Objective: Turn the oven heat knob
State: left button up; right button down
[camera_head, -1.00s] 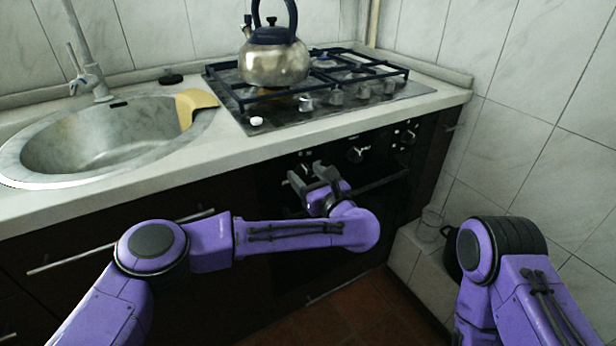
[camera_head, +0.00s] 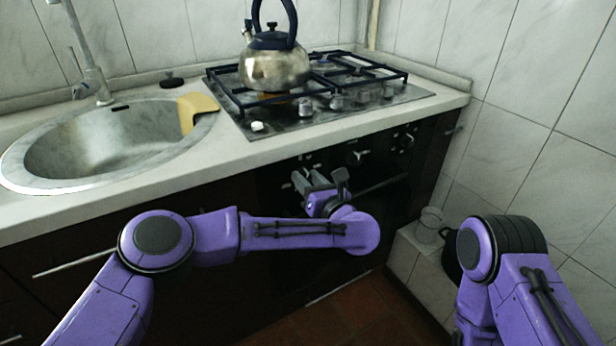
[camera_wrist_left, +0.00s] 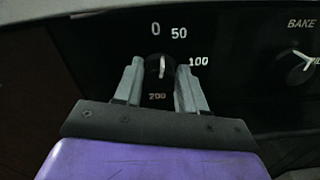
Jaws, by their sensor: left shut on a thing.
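The oven heat knob (camera_wrist_left: 158,66) is a small dark knob with a pale pointer line, ringed by the marks 0, 50, 100 and 200, in the left wrist view. Its pointer is close to upright, just right of the 0. My left gripper (camera_head: 318,178) is at the oven's control panel in the head view. In the left wrist view its two grey fingers (camera_wrist_left: 160,82) stand on either side of the knob, shut on it. The knob is hidden behind the gripper in the head view. My right gripper is out of view.
A second knob (camera_wrist_left: 295,66), marked BAKE, is to the right on the same panel. The oven handle (camera_head: 380,187) runs below the panel. The counter edge (camera_head: 300,150) overhangs above. A kettle (camera_head: 274,66) stands on the hob (camera_head: 330,108).

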pick_arm(q)
jog(key=shift+d+m+p, duration=0.1)
jog(key=shift+m+p, duration=0.45)
jog(key=shift+m, duration=0.85)
jog(key=o, duration=1)
jog(key=shift+c, duration=0.2)
jog(key=v, duration=1)
jog(key=shift+s+d, duration=0.15)
jog(key=shift+s, duration=0.05)
